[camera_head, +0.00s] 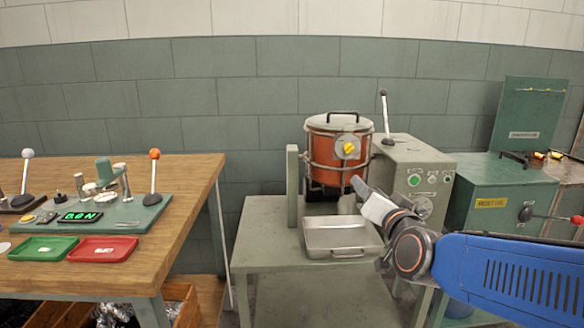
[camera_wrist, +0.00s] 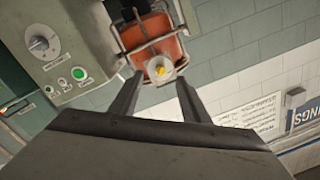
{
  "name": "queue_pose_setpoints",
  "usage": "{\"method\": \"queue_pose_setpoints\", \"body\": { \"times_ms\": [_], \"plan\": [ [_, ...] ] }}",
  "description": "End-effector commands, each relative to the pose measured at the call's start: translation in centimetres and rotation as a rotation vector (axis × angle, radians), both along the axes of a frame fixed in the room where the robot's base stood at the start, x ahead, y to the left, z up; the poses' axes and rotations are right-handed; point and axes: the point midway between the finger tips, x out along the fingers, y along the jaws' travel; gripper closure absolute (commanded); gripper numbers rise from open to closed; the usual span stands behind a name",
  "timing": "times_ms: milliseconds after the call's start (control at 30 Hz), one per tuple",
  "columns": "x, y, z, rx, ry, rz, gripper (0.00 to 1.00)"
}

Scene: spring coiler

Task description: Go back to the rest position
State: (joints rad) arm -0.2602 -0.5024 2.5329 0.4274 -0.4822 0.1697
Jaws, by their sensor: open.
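My gripper (camera_head: 356,183) is at the end of the blue arm, in front of the orange pot (camera_head: 325,174) and above the left part of the grey machine. In the wrist view my gripper (camera_wrist: 158,98) shows two dark fingers spread apart with nothing between them. The orange pot (camera_wrist: 150,45) is beyond the fingertips there, with its yellow knob (camera_wrist: 160,70) seen in the gap. In the head view the pot sits upright in a frame with its lid on. The fingers themselves are small and hard to make out in the head view.
A metal tray (camera_head: 342,252) stands on the green table below my arm. The grey control box (camera_head: 425,165) with a lever (camera_head: 385,115) is close to the right. A wooden bench (camera_head: 195,178) with green (camera_head: 44,249) and red (camera_head: 103,250) trays is at left.

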Motion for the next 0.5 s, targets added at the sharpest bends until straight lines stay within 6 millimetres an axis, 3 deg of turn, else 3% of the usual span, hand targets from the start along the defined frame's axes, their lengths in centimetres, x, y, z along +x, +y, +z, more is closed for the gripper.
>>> {"method": "queue_pose_setpoints", "body": {
  "times_ms": [267,500],
  "plan": [
    [-3.8,0.0,-5.6,-0.159,0.273,0.113,0.58],
    [-9.1,-1.4,-10.6,-0.299,0.528,0.187,0.58]
  ]
}}
